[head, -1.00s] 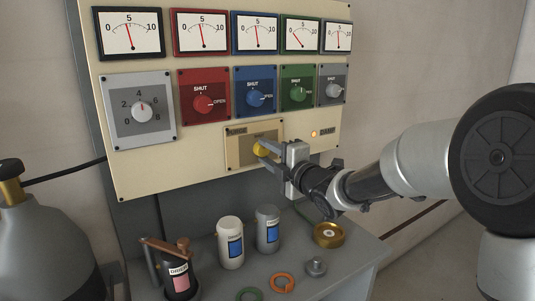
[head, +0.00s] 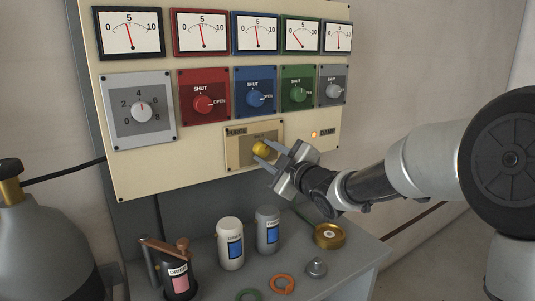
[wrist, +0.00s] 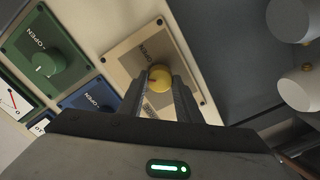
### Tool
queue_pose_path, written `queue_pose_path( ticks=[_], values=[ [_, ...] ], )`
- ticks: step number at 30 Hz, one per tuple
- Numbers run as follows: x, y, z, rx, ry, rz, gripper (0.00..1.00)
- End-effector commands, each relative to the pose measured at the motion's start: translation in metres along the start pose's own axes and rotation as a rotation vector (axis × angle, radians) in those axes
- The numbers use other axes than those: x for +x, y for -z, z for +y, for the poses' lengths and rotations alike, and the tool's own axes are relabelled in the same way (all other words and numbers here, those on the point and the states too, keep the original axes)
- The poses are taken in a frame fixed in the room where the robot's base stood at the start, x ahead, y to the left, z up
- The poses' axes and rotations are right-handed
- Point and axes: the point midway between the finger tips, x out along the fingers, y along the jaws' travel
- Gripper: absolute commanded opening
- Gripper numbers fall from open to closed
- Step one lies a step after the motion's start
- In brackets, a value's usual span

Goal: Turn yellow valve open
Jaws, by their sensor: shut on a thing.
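The yellow valve knob (head: 261,148) sits on a beige plate (head: 238,158) marked PURGE, low on the cream panel. My gripper (head: 268,153) reaches it from the right, its fingers on either side of the knob. In the wrist view the yellow knob (wrist: 160,78) lies between the two finger ends (wrist: 163,98), and the gripper is shut on it. The plate's lettering is partly hidden by the fingers, so I cannot read the valve's setting.
Red (head: 204,103), blue (head: 256,98) and green (head: 297,95) knobs are above on the panel, under several gauges. An amber lamp (head: 314,135) glows to the right. A shelf below holds bottles (head: 230,243), a brass dish (head: 329,235) and rings. A gas cylinder (head: 40,235) stands left.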

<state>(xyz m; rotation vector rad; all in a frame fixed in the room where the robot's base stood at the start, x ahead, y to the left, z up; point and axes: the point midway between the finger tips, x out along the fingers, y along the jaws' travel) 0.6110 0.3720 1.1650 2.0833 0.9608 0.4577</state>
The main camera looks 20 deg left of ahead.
Motion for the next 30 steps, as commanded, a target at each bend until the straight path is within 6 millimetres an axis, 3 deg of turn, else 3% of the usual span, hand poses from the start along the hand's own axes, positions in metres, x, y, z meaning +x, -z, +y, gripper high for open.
queue_pose_path(
  ticks=[18,30],
  values=[
    [-0.0002,0.0004,0.0012,0.578,0.001,-0.002,0.09],
    [-0.0003,-0.0004,0.0008,0.831,-0.001,-0.002,0.09]
  ],
)
